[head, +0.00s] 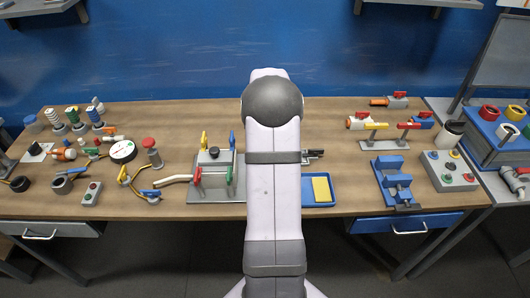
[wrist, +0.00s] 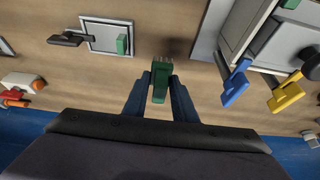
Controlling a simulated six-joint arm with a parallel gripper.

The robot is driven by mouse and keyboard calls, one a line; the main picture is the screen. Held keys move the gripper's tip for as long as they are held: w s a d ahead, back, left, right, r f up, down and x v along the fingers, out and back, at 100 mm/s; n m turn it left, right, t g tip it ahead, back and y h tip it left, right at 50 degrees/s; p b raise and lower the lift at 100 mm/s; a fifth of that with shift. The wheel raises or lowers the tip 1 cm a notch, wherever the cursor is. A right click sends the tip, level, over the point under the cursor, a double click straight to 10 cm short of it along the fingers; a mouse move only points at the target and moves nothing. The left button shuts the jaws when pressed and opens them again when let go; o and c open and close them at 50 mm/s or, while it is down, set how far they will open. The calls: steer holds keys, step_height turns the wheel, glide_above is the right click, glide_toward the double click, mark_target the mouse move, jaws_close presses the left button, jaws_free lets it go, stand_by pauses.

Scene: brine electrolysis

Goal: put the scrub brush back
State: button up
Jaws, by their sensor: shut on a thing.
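In the wrist view my gripper (wrist: 160,88) is shut on the scrub brush (wrist: 160,78), a small green block with pale bristles at its far end. The bristles point away from my palm, over bare wood. I cannot tell whether they touch the table. In the head view my arm hides both the gripper and the brush. No place that is clearly the brush's own can be made out.
A pale plate (wrist: 97,28) with a dark handle and green block lies left in the wrist view. The grey apparatus with blue (wrist: 236,84) and yellow (wrist: 286,93) levers stands right. A blue tray (head: 308,200) holds a yellow sponge (head: 321,189). Bare wood lies between.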

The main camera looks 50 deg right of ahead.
steer(key=shift+f+p, duration=1.05)
steer(key=shift+f, duration=2.6)
steer(key=shift+f, duration=0.2)
steer(key=o, duration=1)
steer(key=shift+r, duration=0.2)
steer(key=shift+r, duration=0.15)
steer(key=b+v, duration=0.3)
steer(key=v, duration=0.8)
steer(key=shift+s+a+r, duration=0.15)
steer(key=shift+r, duration=0.15)
